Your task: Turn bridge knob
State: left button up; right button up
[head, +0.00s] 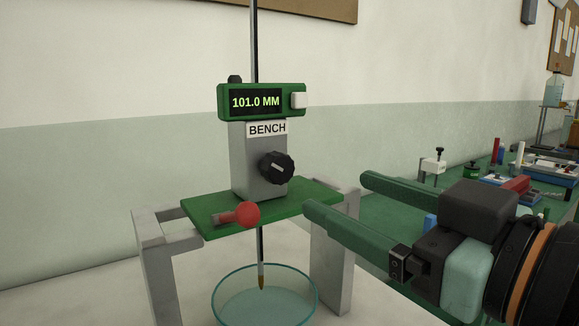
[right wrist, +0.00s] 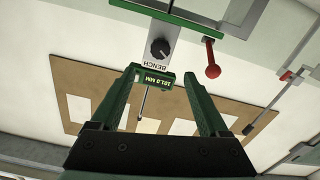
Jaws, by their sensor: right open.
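The black knob (head: 276,167) sits on the front of the grey block labelled BENCH, above the green bridge plate (head: 312,193). It also shows in the right wrist view (right wrist: 160,47). The green display (head: 256,102) above it reads 101.0 MM. My right gripper (head: 336,190) is open, its two green fingers pointing left, to the right of the knob and apart from it. In the right wrist view the fingers (right wrist: 162,72) stand apart with nothing held between them, and the knob shows beyond their tips. My left gripper is not in view.
A red ball-ended lever (head: 247,215) sticks out at the plate's front. A thin rod (head: 260,250) hangs down into a glass bowl (head: 265,303) below. Grey legs (head: 330,262) support the bridge. A green bench (head: 395,215) with several instruments lies to the right.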

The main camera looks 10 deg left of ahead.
aim_at(282, 168)
jog(key=b+x, duration=0.1)
jog(key=x, duration=1)
jog(key=shift+a, duration=0.15)
jog(key=shift+w+a, duration=0.35)
jog(key=shift+w, duration=0.1)
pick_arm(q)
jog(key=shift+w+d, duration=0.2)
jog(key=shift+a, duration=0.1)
pick_arm(e)
jog(key=shift+c, duration=0.3)
